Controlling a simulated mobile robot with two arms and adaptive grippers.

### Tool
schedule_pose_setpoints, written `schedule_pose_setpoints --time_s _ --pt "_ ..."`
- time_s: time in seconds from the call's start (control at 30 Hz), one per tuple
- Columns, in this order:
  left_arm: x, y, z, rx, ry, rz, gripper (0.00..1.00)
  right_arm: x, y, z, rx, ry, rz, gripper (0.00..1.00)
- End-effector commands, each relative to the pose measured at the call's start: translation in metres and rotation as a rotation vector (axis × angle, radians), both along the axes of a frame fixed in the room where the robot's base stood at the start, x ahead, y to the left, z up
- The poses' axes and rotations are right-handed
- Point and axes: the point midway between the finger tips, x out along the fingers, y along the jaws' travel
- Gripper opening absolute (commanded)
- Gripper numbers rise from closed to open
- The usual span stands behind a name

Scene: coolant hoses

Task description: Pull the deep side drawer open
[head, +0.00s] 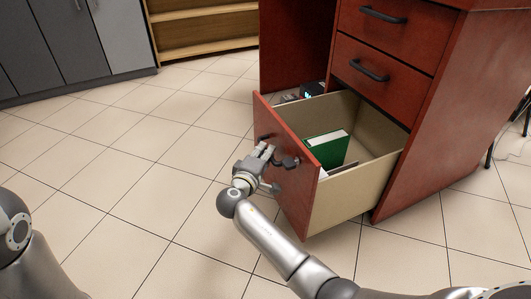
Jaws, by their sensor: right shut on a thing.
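The deep side drawer (357,207) is the bottom one of the red-brown desk, and it stands well out from the cabinet. A green book or binder (327,151) stands inside it, with some flat items beside it. My right gripper (265,160) is at the drawer's front panel (299,199), shut on its dark handle (286,162), which is partly hidden by the fingers. My left gripper is not in view; only part of my left arm shows at the lower left.
Two upper drawers, the top one (379,34) and the middle one (370,78), are shut. Grey cabinets (75,45) and a wooden shelf (203,28) stand at the back. The tiled floor left of the drawer is clear. Dark chair legs show at the right edge.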

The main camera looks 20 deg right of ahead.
Motion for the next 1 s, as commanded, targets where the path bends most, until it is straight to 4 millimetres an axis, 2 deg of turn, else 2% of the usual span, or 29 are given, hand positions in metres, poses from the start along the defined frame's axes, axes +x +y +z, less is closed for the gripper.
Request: schedule_pose_setpoints --time_s 0.07,0.1,0.23,0.53,0.67,0.77,1.0 --pt "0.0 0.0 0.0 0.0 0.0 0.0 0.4 0.0 0.0 -0.001 0.001 0.003 -0.002 0.0" --pt "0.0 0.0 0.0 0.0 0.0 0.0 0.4 0.0 0.0 -0.001 0.001 0.003 -0.002 0.19" --pt "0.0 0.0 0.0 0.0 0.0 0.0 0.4 0.0 0.0 -0.001 0.001 0.003 -0.002 0.35" --pt "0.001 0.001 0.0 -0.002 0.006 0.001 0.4 0.0 0.0 0.0 0.0 0.0 -0.001 0.35" --pt "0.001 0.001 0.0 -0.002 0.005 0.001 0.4 -0.007 0.006 0.0 0.001 0.001 0.001 0.35" --pt "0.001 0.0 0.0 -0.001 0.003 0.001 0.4 -0.018 0.016 0.002 0.003 0.001 0.002 0.35" --pt "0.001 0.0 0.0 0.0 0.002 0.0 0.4 -0.058 0.049 0.009 0.005 0.002 0.001 0.35"
